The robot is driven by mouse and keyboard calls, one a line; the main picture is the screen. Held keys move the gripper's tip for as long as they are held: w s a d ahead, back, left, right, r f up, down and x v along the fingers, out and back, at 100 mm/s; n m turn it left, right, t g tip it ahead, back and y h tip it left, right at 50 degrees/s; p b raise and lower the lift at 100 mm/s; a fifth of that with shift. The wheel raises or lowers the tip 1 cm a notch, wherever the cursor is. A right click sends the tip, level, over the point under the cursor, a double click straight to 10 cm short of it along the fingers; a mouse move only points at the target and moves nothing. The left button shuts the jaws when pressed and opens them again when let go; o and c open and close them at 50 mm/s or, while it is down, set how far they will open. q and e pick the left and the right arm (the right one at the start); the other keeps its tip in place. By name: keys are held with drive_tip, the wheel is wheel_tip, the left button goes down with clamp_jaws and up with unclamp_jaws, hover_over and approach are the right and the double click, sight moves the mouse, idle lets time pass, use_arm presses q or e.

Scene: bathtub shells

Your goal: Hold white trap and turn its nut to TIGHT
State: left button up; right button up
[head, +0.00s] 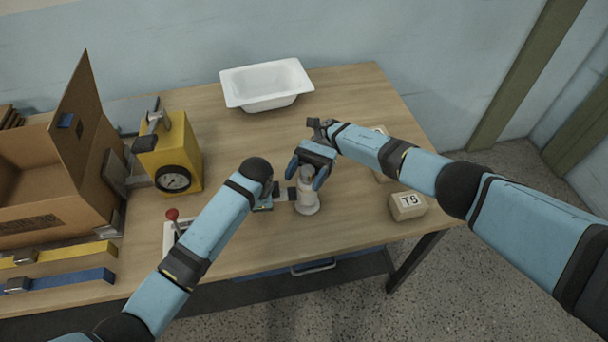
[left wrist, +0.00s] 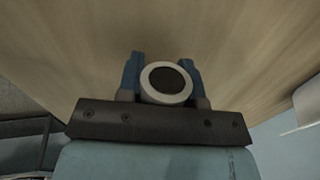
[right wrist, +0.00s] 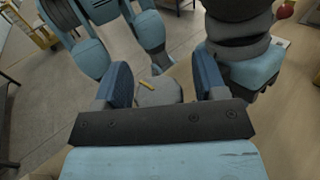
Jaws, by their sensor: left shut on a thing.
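The white trap (head: 307,204) stands upright on the wooden table near its front edge. My left gripper (head: 292,194) reaches it from the left and is shut on its body. In the left wrist view the trap shows as a pale ring with a dark centre (left wrist: 166,82) between the blue fingers (left wrist: 163,75). My right gripper (head: 306,172) is above the trap, pointing down. In the right wrist view its fingers (right wrist: 164,85) are open on either side of the grey nut (right wrist: 160,94), with gaps visible. A yellow mark lies on the nut's top.
A white tub (head: 266,101) stands at the back. A yellow device with a dial (head: 173,155), a red-knobbed lever (head: 172,215) and an open cardboard box (head: 50,185) are to the left. A small labelled box (head: 408,205) stands to the right. Bare table lies behind the trap.

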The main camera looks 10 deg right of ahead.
sight(304, 175)
wheel_tip(304, 175, up, 10)
drive_tip(key=shift+r, duration=0.1)
idle(0.5)
drive_tip(key=f+m+t+y, duration=0.1)
drive_tip(key=y, duration=0.1)
drive_tip(key=s+f+m+t+y, duration=0.1)
drive_tip(key=f+m+t+y, duration=0.1)
drive_tip(key=shift+f, duration=0.25)
drive_tip(key=d+f+m+t+y, duration=0.2)
drive_tip(key=d+f+m+t, duration=0.1)
drive_tip(key=d+m+t, duration=0.4)
drive_tip(key=d+f+m+t+y, duration=0.2)
drive_tip(key=d+f+m+t, duration=0.25)
drive_tip(key=t, duration=0.35)
drive_tip(key=shift+n, duration=0.45)
drive_tip(key=a, duration=0.3)
drive_tip(key=w+a, duration=0.1)
drive_tip(key=a, duration=0.3)
drive_tip(key=w+a, duration=0.1)
drive_tip(key=a, duration=0.2)
drive_tip(key=shift+w+a+r, duration=0.2)
drive_tip(key=shift+a+r, duration=0.15)
drive_tip(key=shift+r, duration=0.05)
drive_tip(key=shift+c, duration=0.2)
